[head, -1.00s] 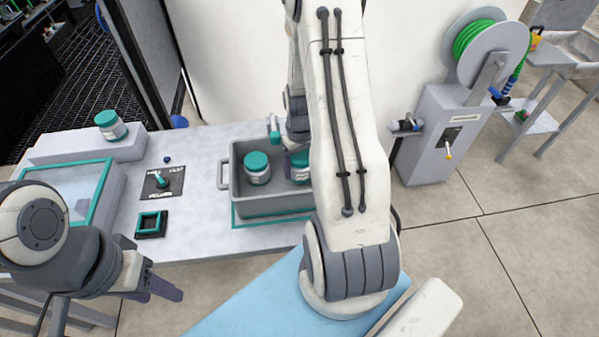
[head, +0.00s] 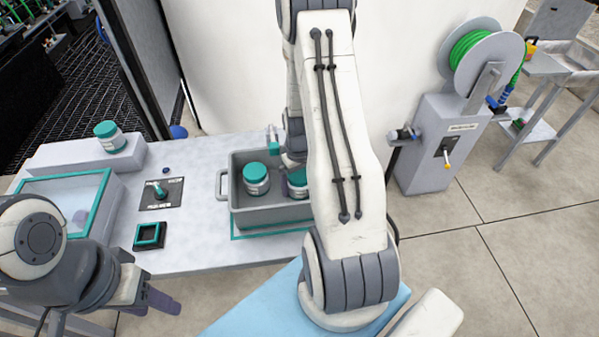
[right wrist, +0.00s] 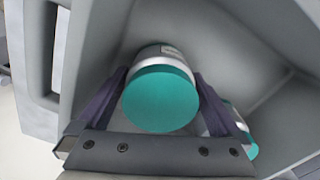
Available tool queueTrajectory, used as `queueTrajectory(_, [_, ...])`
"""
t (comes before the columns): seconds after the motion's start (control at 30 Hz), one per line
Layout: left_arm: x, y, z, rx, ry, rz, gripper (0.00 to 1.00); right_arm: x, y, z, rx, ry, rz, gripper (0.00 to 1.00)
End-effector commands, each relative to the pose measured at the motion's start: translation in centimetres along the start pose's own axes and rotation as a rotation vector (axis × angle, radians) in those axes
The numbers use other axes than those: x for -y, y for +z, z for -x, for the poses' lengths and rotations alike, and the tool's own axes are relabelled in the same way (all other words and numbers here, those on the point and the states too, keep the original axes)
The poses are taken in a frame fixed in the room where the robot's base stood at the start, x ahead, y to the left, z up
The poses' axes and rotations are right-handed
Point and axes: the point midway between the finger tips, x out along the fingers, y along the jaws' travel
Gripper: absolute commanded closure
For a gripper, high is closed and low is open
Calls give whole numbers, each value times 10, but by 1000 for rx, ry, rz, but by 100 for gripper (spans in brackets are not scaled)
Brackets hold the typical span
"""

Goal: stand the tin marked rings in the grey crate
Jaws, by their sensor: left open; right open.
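The grey crate (head: 270,215) stands on the pale worktop. Inside it are two white tins with teal lids: the left tin (head: 256,180) and the right tin (head: 297,181), partly hidden by my right arm. In the right wrist view one tin (right wrist: 160,98) lies between the open fingers of my right gripper (right wrist: 163,100), inside the crate; another tin's lid (right wrist: 251,147) shows beyond the right finger. A third tin (head: 110,136) stands on a raised block at the back left. The tin markings are too small to read. My left gripper (head: 158,300) is open and empty, in front of the worktop.
A teal-framed clear-topped box (head: 65,190), a small lever panel (head: 161,193) and a black square holder with teal rim (head: 149,236) occupy the worktop left of the crate. A grey hose-reel stand (head: 440,150) is at right. A white wall stands behind.

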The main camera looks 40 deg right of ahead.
Motion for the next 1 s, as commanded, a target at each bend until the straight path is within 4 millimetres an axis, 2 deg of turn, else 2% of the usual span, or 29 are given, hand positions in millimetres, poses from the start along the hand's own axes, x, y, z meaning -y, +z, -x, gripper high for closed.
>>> queueTrajectory(0.5, [0, 0, -2, 0, 0, 0, 50, 0, -1, 99, -5, 2, 0, 0])
queueTrajectory(0.7, [0, 0, -2, 0, 0, 0, 50, 0, 0, 116, -1, 0, 0, 0])
queueTrajectory(0.87, [0, 0, -2, 0, 0, 0, 50, 0, 0, 118, -1, 0, 1, 0])
queueTrajectory(0.97, [0, 0, -2, 0, 0, 0, 50, 12, -1, 123, -4, 0, 23, 0])
queueTrajectory(1.0, [0, 0, -2, 0, 0, 0, 50, 24, -2, 127, -6, -1, 45, 0])
